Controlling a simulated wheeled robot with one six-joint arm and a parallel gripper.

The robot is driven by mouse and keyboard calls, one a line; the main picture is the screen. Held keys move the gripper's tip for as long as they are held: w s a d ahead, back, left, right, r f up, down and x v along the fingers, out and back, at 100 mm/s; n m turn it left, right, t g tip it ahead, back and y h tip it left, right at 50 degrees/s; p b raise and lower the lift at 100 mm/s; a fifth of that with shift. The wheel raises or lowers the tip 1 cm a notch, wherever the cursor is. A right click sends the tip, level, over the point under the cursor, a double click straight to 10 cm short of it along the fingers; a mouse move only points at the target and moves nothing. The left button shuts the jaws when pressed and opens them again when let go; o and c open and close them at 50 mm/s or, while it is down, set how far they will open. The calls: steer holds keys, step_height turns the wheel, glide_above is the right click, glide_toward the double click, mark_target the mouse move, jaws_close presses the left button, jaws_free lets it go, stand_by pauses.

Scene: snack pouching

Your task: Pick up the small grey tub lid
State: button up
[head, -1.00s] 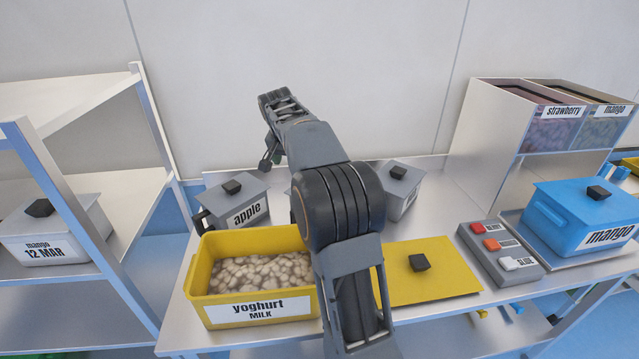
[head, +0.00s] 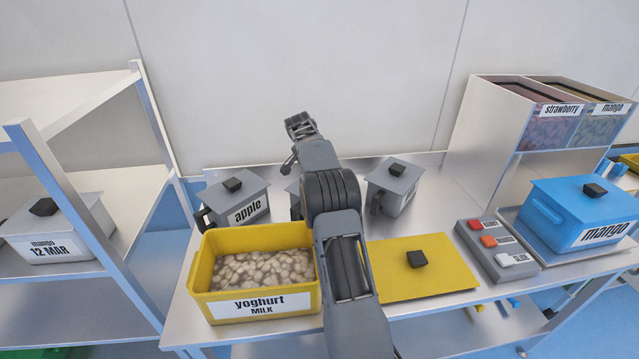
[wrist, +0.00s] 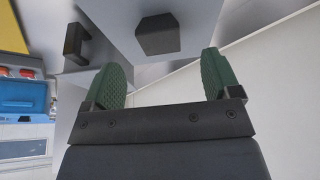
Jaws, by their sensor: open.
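My gripper (wrist: 161,62) shows in the wrist view with two green finger pads wide apart and nothing between them. Ahead of the pads is a black knob (wrist: 158,35) on a grey lid (wrist: 120,12), apart from both. In the head view, my arm covers most of a middle grey tub (head: 294,187), and its lid is largely hidden. Lidded grey tubs stand either side: the apple tub (head: 238,200) and a right grey tub (head: 394,188). I cannot tell for certain which lid the wrist view shows.
A yellow yoghurt tub (head: 200,275) full of pale pieces stands open in front. Right of my arm are a yellow lid (head: 440,275), a button box (head: 497,250) and a blue mango tub (head: 585,210). A metal rack (head: 75,215) stands left, and bins (head: 520,120) stand back right.

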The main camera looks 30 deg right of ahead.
steer(key=shift+p+x, duration=0.95)
steer(key=shift+x, duration=1.8)
steer(key=shift+a, duration=0.1)
steer(key=c, duration=1)
